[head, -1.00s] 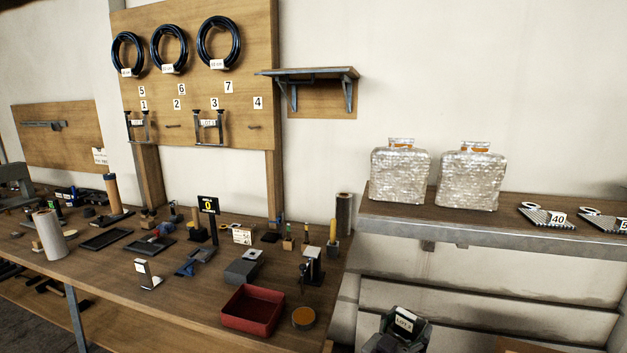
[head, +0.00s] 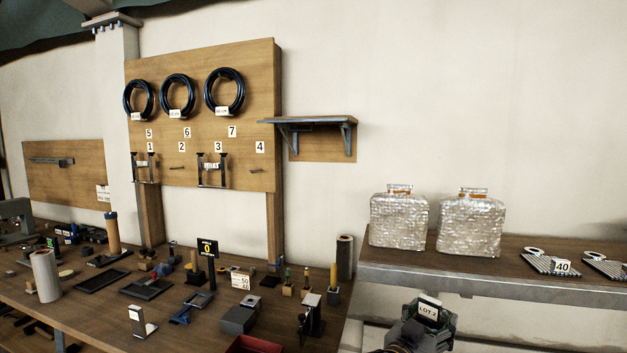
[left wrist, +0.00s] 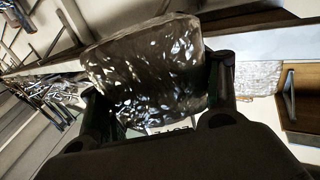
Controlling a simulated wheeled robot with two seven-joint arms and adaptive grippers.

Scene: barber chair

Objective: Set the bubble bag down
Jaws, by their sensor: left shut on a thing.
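My left gripper (head: 425,325) shows low in the head view, below the front edge of the right-hand shelf. In the left wrist view its two fingers (left wrist: 160,100) are shut on a bubble bag (left wrist: 145,65), a crinkled, translucent, shiny pouch. A white tag (head: 428,311) beginning "LOT" shows at the gripper; most of the held bag is hidden in the head view. Two similar silvery bubble bags, a left one (head: 398,220) and a right one (head: 470,226), stand upright side by side on the shelf (head: 400,272). My right gripper is not in view.
Right of the bags lie striped plates, one tagged 40 (head: 545,262). The workbench (head: 95,320) at left is crowded with small tools and trays. A red tray (head: 255,346) is at its front. A pegboard (head: 200,65) and small bracket shelf (head: 310,121) are on the wall.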

